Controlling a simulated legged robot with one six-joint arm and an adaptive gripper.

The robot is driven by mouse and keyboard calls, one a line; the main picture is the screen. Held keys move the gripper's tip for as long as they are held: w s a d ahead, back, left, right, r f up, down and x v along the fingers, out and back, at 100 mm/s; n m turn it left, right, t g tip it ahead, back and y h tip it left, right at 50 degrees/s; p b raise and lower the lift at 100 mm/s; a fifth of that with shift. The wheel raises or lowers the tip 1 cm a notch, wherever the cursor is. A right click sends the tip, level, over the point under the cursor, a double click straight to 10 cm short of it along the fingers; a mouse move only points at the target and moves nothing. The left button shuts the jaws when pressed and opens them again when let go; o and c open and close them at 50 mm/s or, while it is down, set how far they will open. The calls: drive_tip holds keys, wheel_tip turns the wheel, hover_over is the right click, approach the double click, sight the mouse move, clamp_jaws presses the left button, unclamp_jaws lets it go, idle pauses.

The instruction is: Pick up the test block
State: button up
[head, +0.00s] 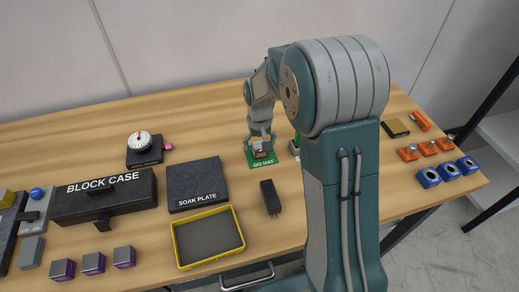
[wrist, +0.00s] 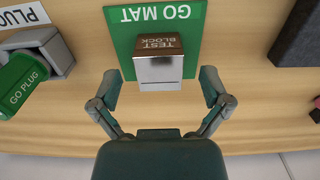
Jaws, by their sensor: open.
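The test block (wrist: 159,68), brown on top with a shiny metal side, sits on the green GO MAT (wrist: 188,17) in the wrist view. In the head view the block (head: 262,153) is partly hidden by my gripper, and the mat (head: 263,163) shows around it. My gripper (wrist: 158,78) is open, with one finger on each side of the block and a visible gap to each. In the head view my gripper (head: 260,146) is right over the mat. I cannot tell its exact height above the block.
A grey holder (wrist: 55,45) with a green GO PLUG (wrist: 22,86) stands beside the mat. The soak plate (head: 196,184), block case (head: 104,196), yellow tray (head: 208,207), dial gauge (head: 144,146) and a small black object (head: 270,197) are nearby. Orange and blue parts line the right.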

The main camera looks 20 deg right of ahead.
wheel_tip(320, 180, down, 2)
drive_tip(key=shift+f, duration=0.15)
clamp_jaws()
idle(0.3)
